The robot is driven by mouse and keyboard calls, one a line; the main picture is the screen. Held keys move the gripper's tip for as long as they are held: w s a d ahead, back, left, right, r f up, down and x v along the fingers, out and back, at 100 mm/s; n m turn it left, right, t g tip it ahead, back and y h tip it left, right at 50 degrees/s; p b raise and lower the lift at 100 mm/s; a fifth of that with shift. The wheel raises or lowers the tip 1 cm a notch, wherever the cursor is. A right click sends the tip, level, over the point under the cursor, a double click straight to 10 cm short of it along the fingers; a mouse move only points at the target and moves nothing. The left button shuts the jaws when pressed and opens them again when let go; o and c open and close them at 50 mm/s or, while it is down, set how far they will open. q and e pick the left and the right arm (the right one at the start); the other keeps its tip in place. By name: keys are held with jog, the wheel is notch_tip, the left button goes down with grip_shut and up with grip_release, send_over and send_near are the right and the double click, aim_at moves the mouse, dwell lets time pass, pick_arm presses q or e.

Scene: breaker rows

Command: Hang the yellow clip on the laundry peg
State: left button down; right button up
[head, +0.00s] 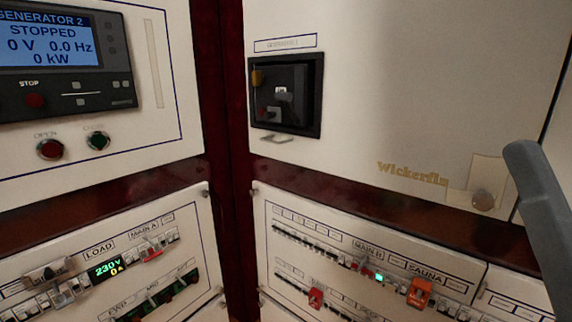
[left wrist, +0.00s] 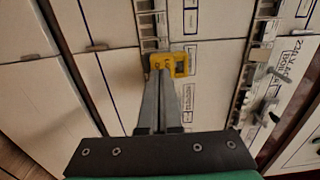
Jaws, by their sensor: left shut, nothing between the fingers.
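In the left wrist view a yellow clip (left wrist: 181,65) with a squarish opening sits at a row of breakers on a pale panel. My left gripper (left wrist: 161,66) is shut, with its fingertips together at the clip's near left side. Nothing is between the fingers; I cannot tell whether the tips touch the clip. The left gripper does not show in the head view. An orange clip-like piece (head: 418,292) sits on the lower right breaker row by the SAUNA label. I cannot make out a laundry peg or its label. My right gripper is not in view.
Breaker rows (head: 330,253) and a LOAD panel (head: 100,250) fill the lower head view. A black recessed switch (head: 287,95) with a small yellow part is above. A grey rounded bar (head: 538,195) intrudes at right. More breakers (left wrist: 262,55) stand right in the wrist view.

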pick_arm(q)
jog(key=shift+b+x, duration=0.45)
jog(key=shift+x, duration=1)
dwell(0.6)
jog(key=shift+s+d, duration=0.1)
jog(key=p+v, duration=0.3)
jog(key=v, duration=1.4)
jog(key=shift+s+d, duration=0.2)
jog(key=shift+s, duration=0.05)
dwell(0.3)
